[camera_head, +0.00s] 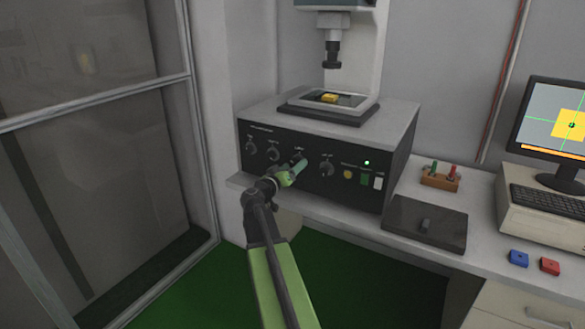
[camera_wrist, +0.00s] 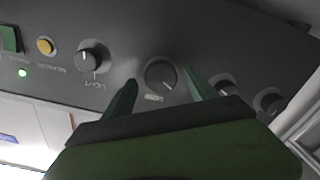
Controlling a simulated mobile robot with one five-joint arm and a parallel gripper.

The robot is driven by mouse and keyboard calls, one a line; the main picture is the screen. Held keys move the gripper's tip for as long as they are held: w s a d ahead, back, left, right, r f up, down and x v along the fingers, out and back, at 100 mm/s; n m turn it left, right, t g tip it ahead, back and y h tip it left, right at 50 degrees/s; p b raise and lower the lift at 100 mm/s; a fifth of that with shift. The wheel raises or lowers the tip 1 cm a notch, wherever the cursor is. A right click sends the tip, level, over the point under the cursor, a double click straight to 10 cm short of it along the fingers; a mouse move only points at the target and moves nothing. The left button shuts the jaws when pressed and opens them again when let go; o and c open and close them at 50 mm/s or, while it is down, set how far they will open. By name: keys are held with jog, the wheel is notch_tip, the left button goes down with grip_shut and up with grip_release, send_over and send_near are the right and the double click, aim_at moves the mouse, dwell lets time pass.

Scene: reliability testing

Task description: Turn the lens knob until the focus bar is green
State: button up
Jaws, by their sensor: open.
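The lens knob (camera_wrist: 160,74) is a round dark knob with a light pointer line, third from the left on the black front panel (camera_head: 310,182). In the wrist view it lies between the two fingertips of my gripper (camera_wrist: 160,80), with a gap on each side. In the head view my gripper (camera_head: 293,172) is at that knob and covers most of it. The gripper is open and holds nothing. The focus bar (camera_head: 552,151) is an orange strip along the bottom of the monitor (camera_head: 553,115), cut by the picture edge.
Another knob (camera_head: 327,167) sits right of the lens knob, and two more (camera_head: 273,153) sit left. A microscope column (camera_head: 332,50) stands above a yellow sample (camera_head: 329,98). A dark pad (camera_head: 425,223), a small wooden rack (camera_head: 440,178) and a keyboard (camera_head: 550,200) are right.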

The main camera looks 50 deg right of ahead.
jog(key=shift+w+d, duration=0.1)
jog(key=shift+d, duration=0.35)
jog(key=c, duration=1.4)
jog(key=shift+n, duration=1.1)
jog(key=o, duration=1.4)
